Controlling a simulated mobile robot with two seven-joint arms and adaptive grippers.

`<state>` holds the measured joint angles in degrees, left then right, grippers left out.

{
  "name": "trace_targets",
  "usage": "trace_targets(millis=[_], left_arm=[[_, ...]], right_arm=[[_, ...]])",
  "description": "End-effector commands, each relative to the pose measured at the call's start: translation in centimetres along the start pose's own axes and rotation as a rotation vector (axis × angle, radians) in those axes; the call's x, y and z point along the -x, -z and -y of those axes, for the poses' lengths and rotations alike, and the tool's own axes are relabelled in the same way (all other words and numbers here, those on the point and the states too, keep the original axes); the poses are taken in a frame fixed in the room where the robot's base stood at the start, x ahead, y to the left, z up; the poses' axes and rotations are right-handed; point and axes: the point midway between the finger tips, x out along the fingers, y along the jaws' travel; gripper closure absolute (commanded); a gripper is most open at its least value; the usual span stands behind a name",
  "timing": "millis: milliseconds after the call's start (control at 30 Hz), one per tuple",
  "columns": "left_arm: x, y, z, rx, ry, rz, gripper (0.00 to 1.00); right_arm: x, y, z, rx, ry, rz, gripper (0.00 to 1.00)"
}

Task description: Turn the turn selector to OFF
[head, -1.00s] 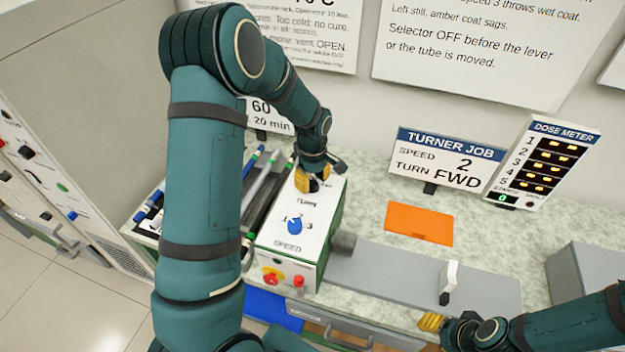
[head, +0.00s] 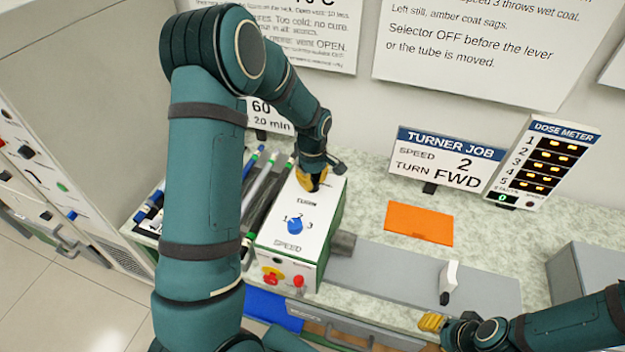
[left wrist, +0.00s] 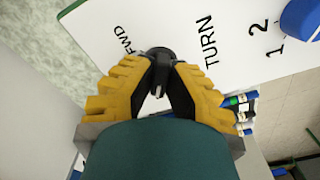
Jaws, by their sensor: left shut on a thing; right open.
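The turn selector (left wrist: 158,57) is a black knob on the white top of the turner box (head: 274,228). In the left wrist view it sits between the yellow fingers of my left gripper (left wrist: 157,72), which are shut on it. A pale mark shows on the knob's near side. The FWD label is to its upper left and TURN to its right; I see no OFF label. In the head view my left gripper (head: 313,182) is at the box's far end and hides the selector. My right gripper (head: 434,322) is open and empty at the counter's front edge.
The blue speed knob (head: 295,226) is nearer on the box top. Red buttons (head: 298,281) are on its front. A rack of rods (head: 262,190) stands left of the box. A white upright piece (head: 449,277) stands on the grey bed (head: 400,277). An orange mat (head: 419,223) lies behind.

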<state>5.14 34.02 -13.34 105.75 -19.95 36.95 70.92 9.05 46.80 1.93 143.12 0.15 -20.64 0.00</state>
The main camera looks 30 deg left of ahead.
Motion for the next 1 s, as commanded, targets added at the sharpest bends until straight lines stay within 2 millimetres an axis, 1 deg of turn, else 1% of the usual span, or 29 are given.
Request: trace_targets(millis=[267,700,1000], left_arm=[[-0.2,0.0,0.1,-0.169,0.001,0.001,1.00],[-0.2,-0.1,0.1,-0.580,0.002,0.003,1.00],[-0.2,-0.1,0.1,-0.821,0.003,0.004,1.00]], right_arm=[[-0.8,-0.1,-0.3,0.000,-0.001,0.000,0.53],[-2.0,-0.2,-0.7,0.000,-0.003,0.000,0.53],[-2.5,-0.3,-0.8,0.000,-0.004,-0.001,0.53]])
